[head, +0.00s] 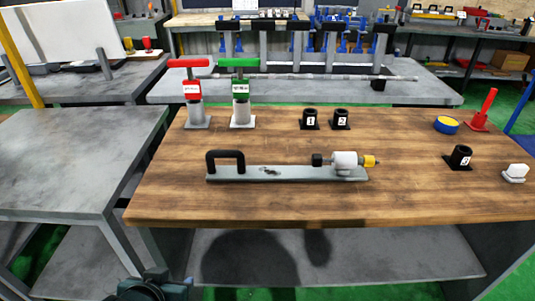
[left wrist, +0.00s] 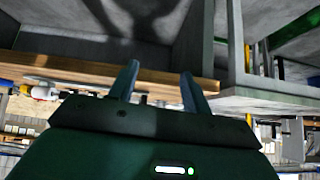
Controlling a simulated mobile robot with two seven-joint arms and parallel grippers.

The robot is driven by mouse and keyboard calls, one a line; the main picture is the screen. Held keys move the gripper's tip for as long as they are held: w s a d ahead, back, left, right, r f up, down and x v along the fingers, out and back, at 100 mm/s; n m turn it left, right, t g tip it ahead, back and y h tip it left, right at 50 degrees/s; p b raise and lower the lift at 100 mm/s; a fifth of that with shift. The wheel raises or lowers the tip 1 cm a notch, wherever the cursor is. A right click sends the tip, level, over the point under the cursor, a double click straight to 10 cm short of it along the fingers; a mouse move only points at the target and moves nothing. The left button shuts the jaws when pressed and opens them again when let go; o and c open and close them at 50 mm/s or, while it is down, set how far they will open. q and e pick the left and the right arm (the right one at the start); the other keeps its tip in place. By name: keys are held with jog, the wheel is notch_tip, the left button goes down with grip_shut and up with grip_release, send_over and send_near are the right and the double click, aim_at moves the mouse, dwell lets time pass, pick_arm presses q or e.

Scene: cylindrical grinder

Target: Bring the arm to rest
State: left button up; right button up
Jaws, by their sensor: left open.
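My left gripper (left wrist: 160,75) shows in the left wrist view with its two blue-grey fingers apart and nothing between them. The wooden table's edge shows behind the fingers, and the camera appears turned upside down. In the head view a dark part of my left arm shows at the bottom edge, in front of and below the wooden table (head: 270,208). It is clear of everything on the tabletop. My right gripper is not in view.
On the table are a grey fixture plate (head: 290,175) with a black handle, red (head: 193,95) and green (head: 241,95) handled tools, black holders (head: 310,119) and a blue-yellow disc (head: 446,125). A grey table (head: 75,160) stands at left. The tabletop's front strip is clear.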

pick_arm(q)
jog(key=s+a+f+m+g, duration=0.15)
jog(key=s+f+g, duration=0.3)
jog(key=s, duration=0.65)
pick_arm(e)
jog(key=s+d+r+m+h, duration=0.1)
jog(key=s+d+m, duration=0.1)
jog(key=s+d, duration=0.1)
pick_arm(q)
jog(key=w+d+f+t+h, duration=0.3)
jog(key=w+d+f+t, duration=0.2)
jog(key=w+d+t, duration=0.1)
jog(key=shift+w+f+m+t+p, duration=0.25)
jog(key=shift+f+m+t+p, duration=0.1)
jog(key=shift+f+m+t, duration=0.1)
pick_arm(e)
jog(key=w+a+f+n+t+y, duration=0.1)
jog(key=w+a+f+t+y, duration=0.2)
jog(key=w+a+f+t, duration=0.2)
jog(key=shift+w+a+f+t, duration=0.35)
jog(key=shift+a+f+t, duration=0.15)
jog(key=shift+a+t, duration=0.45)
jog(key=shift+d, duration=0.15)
